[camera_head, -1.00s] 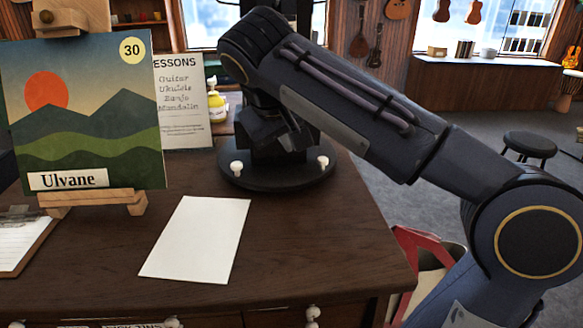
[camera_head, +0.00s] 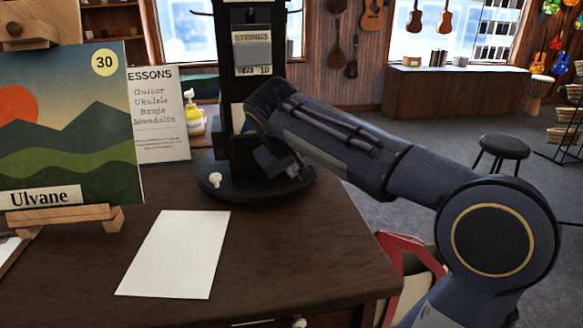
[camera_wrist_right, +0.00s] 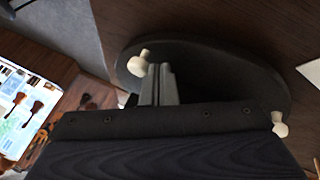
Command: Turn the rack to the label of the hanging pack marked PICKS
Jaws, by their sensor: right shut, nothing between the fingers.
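The rack is a dark upright post (camera_head: 228,108) on a round black base (camera_head: 236,196) with white knobs. One white knob (camera_head: 215,179) shows at the base's left in the head view. A pack marked STRINGS (camera_head: 252,50) hangs on the post's near side. A lower card is mostly hidden behind my arm. No PICKS label is readable. My right gripper (camera_head: 288,167) is low over the base's right side. In the wrist view its shut, empty fingers (camera_wrist_right: 158,84) are beside a white knob (camera_wrist_right: 138,64); contact is unclear. Another knob (camera_wrist_right: 280,124) is at right. My left gripper is out of view.
A white paper (camera_head: 175,253) lies on the wooden counter (camera_head: 265,268) in front of the rack. A picture on an easel (camera_head: 70,130), a lessons sign (camera_head: 158,115) and a yellow bottle (camera_head: 194,117) stand left. A red-edged bag (camera_head: 395,262) is beside the counter's right end.

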